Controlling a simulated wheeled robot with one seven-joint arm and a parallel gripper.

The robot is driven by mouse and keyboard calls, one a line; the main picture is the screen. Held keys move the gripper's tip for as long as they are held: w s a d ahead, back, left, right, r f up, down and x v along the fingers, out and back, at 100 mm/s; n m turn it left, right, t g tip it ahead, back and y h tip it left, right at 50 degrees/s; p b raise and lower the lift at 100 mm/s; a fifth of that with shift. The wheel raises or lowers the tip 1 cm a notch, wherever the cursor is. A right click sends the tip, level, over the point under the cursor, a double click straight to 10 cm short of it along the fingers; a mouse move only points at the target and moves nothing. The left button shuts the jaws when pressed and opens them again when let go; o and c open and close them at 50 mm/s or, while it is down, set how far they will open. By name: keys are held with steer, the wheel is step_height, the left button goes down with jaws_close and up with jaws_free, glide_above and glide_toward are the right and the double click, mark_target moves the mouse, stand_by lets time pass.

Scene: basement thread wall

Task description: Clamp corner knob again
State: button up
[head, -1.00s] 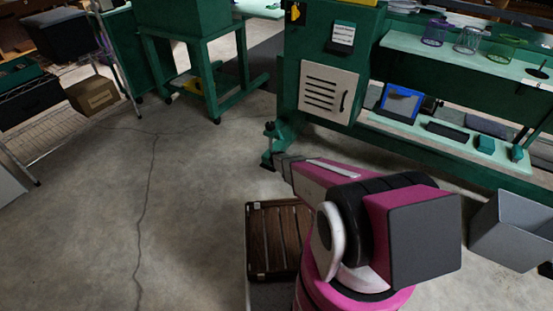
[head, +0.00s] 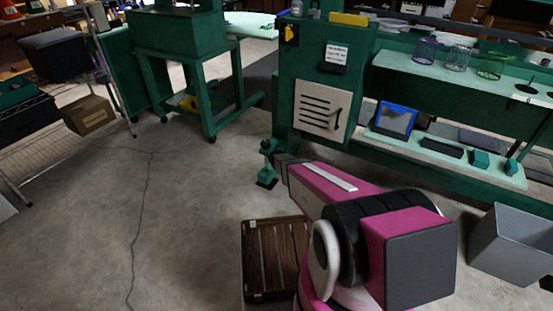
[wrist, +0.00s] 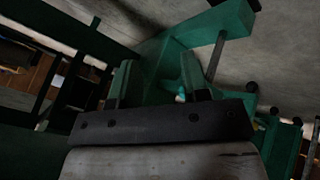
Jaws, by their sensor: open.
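A green bracket with a knob-like top (head: 267,146) stands on a dark foot at the near lower corner of the green machine (head: 325,60). The end of my arm reaches it in the head view, where my gripper is too small to make out. In the wrist view, my gripper (wrist: 157,68) has two dark green fingers apart, with a gap between them. A green bracket (wrist: 217,27) with a thin upright rod lies just beyond the fingertips. I cannot tell whether the fingers touch it. The knob itself is not clearly visible in the wrist view.
A wooden slatted crate (head: 275,255) stands beside my base. A grey bin (head: 512,242) is at the right. A green wheeled stand (head: 190,75) and a wire rack with a cardboard box (head: 88,115) are at the left. The concrete floor (head: 175,210) between is open.

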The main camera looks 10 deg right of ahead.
steer(key=s+d+r+m+g+y, duration=0.1)
steer(key=s+r+m+g+y, duration=0.3)
steer(key=s+r, duration=1.6)
steer(key=w+a+f+n+t, duration=0.1)
steer(key=w+f, duration=0.2)
steer(key=w, duration=0.6)
steer(key=w+a+f+n+t, duration=0.1)
steer(key=w+f, duration=0.2)
steer(key=w, duration=0.6)
steer(key=w+a+f+n+t, duration=0.15)
steer(key=w+f, duration=0.25)
steer(key=w, duration=0.5)
steer(key=shift+g+y, duration=0.3)
steer(key=shift+g, duration=0.15)
steer(key=x, duration=1)
steer(key=shift+a+f, duration=0.1)
steer(key=shift+f, duration=0.05)
jaws_close()
